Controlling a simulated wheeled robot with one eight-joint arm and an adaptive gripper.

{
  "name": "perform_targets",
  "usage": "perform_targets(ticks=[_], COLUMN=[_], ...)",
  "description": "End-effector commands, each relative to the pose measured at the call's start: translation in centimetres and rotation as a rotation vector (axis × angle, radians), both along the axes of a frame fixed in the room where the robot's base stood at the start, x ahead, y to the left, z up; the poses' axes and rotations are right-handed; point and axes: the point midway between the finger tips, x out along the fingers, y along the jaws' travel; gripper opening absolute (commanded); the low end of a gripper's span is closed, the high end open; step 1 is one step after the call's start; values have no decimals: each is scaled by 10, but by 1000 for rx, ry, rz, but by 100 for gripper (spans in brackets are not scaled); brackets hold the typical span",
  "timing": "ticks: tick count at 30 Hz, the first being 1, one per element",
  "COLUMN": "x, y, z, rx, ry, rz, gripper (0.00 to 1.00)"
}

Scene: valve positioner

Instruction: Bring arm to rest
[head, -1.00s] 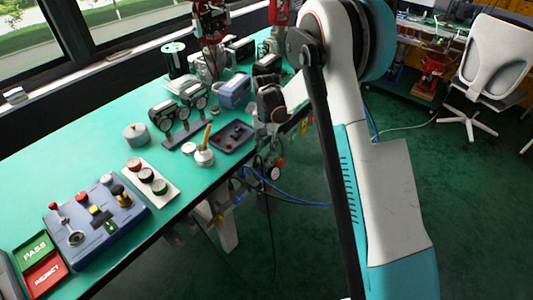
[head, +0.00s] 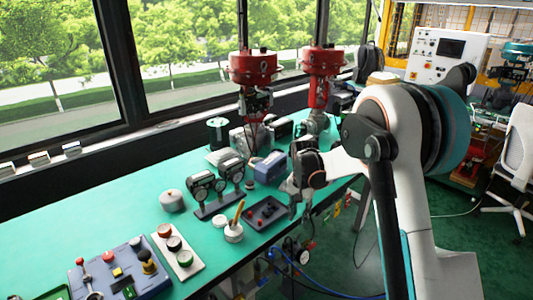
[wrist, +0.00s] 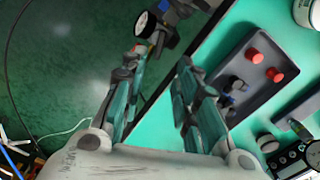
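My arm (head: 400,130) stands at the right of the head view, bent at its elbow, with its forearm reaching left toward the bench edge. My gripper (head: 296,190) hangs near the bench's front edge, just right of the dark tray (head: 266,213). In the wrist view my gripper (wrist: 160,85) shows two teal-padded fingers set apart with nothing between them. The dark tray (wrist: 285,95) lies right of the fingers there, with red-capped and dark small parts in it.
The green bench (head: 130,225) holds gauges (head: 205,185), a brush pot (head: 234,232), a button strip (head: 178,250) and a control box (head: 120,270). Two red valve actuators (head: 254,68) stand at the back by the window. A white chair (head: 518,150) stands at the right.

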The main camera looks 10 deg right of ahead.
Motion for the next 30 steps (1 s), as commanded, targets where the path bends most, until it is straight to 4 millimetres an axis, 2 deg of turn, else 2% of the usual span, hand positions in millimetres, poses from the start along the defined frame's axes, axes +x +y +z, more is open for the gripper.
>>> perform_targets(ticks=[4, 8, 12, 18, 24, 30], x=[-11, -30, -56, -98, -145, -193], y=[0, 0, -1, -1, -2, -2], z=[25, 62, 100, 146, 179, 201], rx=[0, -3, -8, -21, -40, -64], ry=[-25, -72, -127, -204, -281, -357], rz=[26, 70, 123, 198, 274, 346], gripper=[28, 28, 28, 28, 28, 28])
